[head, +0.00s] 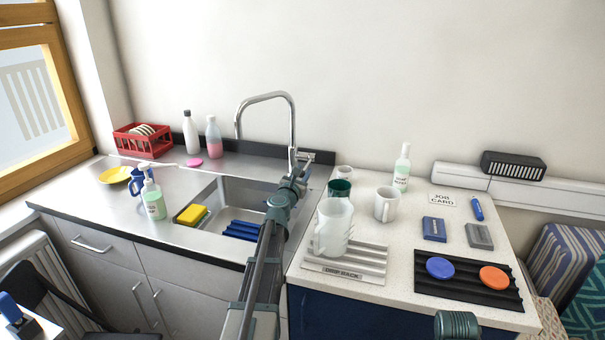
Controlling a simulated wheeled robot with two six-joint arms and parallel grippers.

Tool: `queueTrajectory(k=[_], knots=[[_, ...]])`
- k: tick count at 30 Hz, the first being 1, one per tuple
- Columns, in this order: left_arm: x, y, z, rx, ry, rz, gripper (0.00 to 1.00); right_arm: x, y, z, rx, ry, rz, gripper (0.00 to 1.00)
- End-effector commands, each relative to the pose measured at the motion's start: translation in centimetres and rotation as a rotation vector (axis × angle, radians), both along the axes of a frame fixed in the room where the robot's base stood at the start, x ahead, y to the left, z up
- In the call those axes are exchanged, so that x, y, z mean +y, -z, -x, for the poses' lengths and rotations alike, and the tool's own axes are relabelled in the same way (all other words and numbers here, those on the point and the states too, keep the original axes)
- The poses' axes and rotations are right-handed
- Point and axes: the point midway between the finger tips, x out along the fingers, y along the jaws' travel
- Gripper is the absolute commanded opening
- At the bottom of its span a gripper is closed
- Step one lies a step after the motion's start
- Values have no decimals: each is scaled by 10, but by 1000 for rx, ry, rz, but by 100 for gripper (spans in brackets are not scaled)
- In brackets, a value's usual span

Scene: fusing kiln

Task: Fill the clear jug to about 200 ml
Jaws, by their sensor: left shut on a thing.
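The clear jug (334,228), a cloudy see-through vessel with a handle on its left, stands upright on the drip rack (345,264) on the right counter. I cannot make out a water level in it. The tall chrome tap (266,97) arches over the back of the steel sink (222,192). No water stream shows at its spout. My left gripper (299,172) is at the right side of the tap, shut on what looks like its lever (304,156); the fingers partly hide the contact.
A green cup (340,188) and white mugs (387,204) stand close behind the jug. A yellow sponge (191,215) and blue rack (242,230) are in the sink. A soap bottle (153,200) stands left of it. A black mat (468,295) lies at right.

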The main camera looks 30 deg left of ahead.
Motion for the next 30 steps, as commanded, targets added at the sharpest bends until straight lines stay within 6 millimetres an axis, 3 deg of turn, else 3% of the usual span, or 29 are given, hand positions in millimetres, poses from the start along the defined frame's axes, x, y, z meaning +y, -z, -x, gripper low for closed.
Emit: queueTrajectory(k=[6,15,16,21,30], knots=[[1,-26,-3,0,0,2,0,0,-26,0,0,0,0,0],[1,-24,-4,-1,-1,2,0,0,-24,0,0,0,0,0],[1,-24,-3,-1,-1,2,33,0,-24,0,0,0,0,0],[1,-24,-3,0,-1,1,62,0,-24,0,0,0,0,0],[1,-24,-3,0,0,1,62,0,-24,0,0,0,0,0]])
